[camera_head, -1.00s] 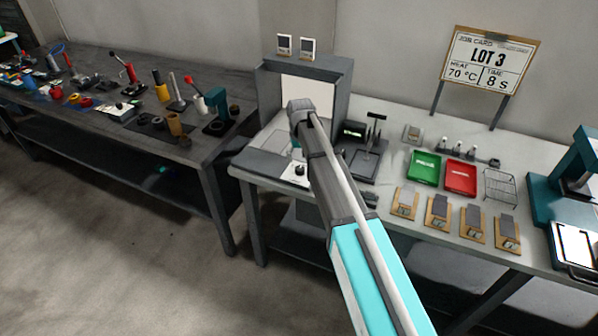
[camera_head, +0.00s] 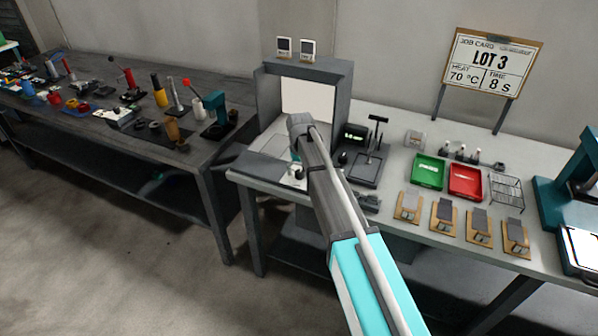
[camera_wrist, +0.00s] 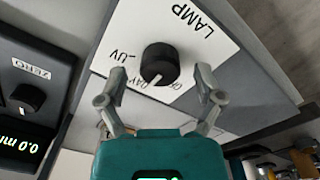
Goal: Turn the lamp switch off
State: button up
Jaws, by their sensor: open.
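The lamp switch (camera_wrist: 160,64) is a round black knob with a white pointer line on a white plate (camera_wrist: 205,32) marked LAMP. Small labels, one reading UV, sit around the knob and are partly covered. The pointer faces the lower labels; I cannot tell exactly which one. My gripper (camera_wrist: 160,80) is open, with one fingertip on each side of the knob and a visible gap to it. In the head view the lamp plate (camera_head: 290,180) is at the booth's front, and my arm mostly hides the knob and gripper.
A grey booth (camera_head: 268,95) with a white back panel stands behind the switch. A black unit with a ZERO knob (camera_wrist: 27,97) and a green readout is close by at left in the wrist view. Green (camera_head: 427,171) and red (camera_head: 465,181) trays lie further right.

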jog(key=c, duration=1.1)
jog(key=shift+a, duration=0.1)
jog(key=shift+c, duration=0.3)
jog(key=shift+n, duration=0.4)
jog(key=n, duration=1.1)
jog(key=shift+d, duration=0.2)
